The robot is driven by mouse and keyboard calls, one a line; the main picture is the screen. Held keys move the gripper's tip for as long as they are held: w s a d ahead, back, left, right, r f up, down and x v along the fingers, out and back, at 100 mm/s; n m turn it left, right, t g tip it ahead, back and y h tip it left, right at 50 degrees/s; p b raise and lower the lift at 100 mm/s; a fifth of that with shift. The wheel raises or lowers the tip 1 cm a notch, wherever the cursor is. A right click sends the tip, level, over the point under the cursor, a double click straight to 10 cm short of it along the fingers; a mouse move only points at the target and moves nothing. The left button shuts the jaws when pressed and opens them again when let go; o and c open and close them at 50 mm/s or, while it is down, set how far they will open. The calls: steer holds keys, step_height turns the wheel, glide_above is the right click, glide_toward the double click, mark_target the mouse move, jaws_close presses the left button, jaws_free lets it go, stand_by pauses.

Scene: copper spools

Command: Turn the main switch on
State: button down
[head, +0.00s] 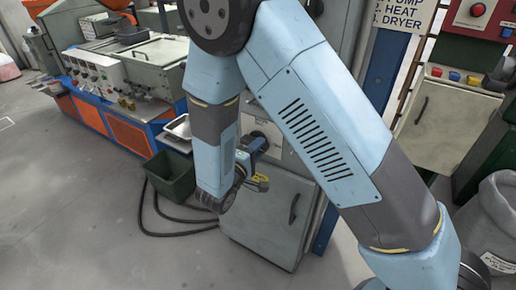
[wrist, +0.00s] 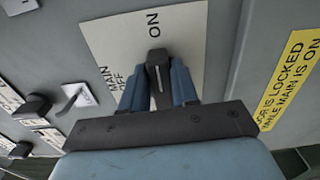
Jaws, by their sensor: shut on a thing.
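The main switch (wrist: 154,58) is a black handle on a pale plate (wrist: 108,40) in the wrist view. The word ON is printed above it and MAIN OFF to its left. The handle lies roughly upright in the picture, its upper end towards ON, with a light line along it. My gripper (wrist: 158,88) is shut on the handle, with one blue finger on each side. In the head view my gripper (head: 259,144) is at the grey cabinet front (head: 268,215), partly behind my arm. The switch is hard to make out there.
Other black knobs (wrist: 34,107) and a small lever (wrist: 70,103) sit left of the switch in the wrist view. A yellow warning label (wrist: 291,80) is at right. In the head view a green bin (head: 172,180) and black cable stand left of the cabinet.

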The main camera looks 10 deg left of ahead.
steer(key=shift+s+d+f+m, duration=0.1)
steer(key=shift+s+f+m, duration=0.05)
steer(key=shift+f+m, duration=0.15)
steer(key=c, duration=1.2)
jaws_free()
steer(key=shift+o, duration=1.2)
steer(key=shift+r, duration=0.15)
steer(key=v, duration=1.3)
steer(key=shift+s, duration=0.3)
